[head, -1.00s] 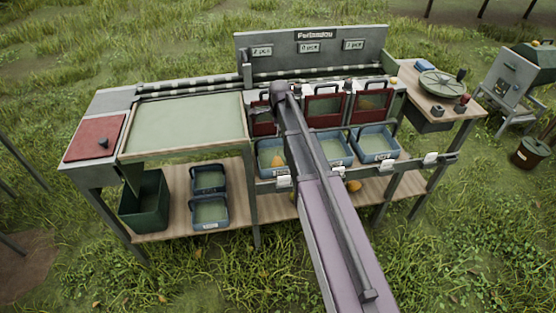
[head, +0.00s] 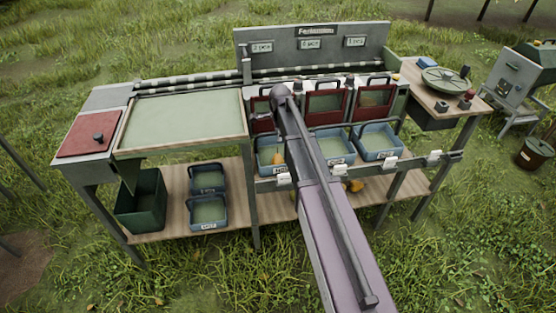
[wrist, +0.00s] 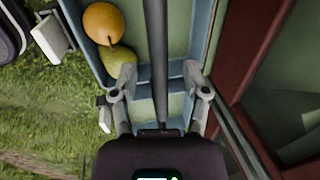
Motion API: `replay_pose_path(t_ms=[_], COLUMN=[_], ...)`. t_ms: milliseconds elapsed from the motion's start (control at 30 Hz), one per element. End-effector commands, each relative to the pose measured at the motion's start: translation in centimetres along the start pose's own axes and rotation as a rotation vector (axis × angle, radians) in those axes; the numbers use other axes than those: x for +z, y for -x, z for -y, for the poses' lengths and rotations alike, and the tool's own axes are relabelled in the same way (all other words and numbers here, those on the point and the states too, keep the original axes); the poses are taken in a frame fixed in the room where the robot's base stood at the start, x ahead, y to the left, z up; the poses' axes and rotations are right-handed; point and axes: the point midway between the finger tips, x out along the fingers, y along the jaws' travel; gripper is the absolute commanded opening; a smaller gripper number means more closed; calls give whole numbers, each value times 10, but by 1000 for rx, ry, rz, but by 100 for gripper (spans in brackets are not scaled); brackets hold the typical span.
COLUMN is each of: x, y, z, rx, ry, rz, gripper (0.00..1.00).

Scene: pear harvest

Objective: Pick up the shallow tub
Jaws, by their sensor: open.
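In the wrist view my gripper (wrist: 159,78) is open, with one finger on each side of a grey bar that looks like a tub handle. Below it is a blue tub (wrist: 84,62) holding an orange-yellow pear (wrist: 103,23) and a greenish pear (wrist: 118,61). In the head view a blue tub with an orange pear in it (head: 263,166) stands at the left of the front row, partly behind my arm. My gripper is hidden there. I cannot tell from the labels which tub is the shallow one.
Two more blue tubs stand in the row, a middle one (head: 347,162) and a right one (head: 396,153), below red-framed gates (head: 325,103). Two dark tubs (head: 208,227) and a green crate (head: 142,213) are on the lower shelf. A white tag (wrist: 51,37) projects beside the tub.

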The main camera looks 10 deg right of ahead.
Motion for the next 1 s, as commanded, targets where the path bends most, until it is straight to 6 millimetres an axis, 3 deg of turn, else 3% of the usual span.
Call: replay_pose_path(t_ms=[733,767,933,967,1000], x=[0,0,0,0,0], y=[-6,-6,-6,-6,-6], z=[0,0,0,0,0], rx=[0,0,0,0,0], ry=[0,0,0,0,0], rz=[0,0,0,0,0], gripper=[60,57,6,0,0])
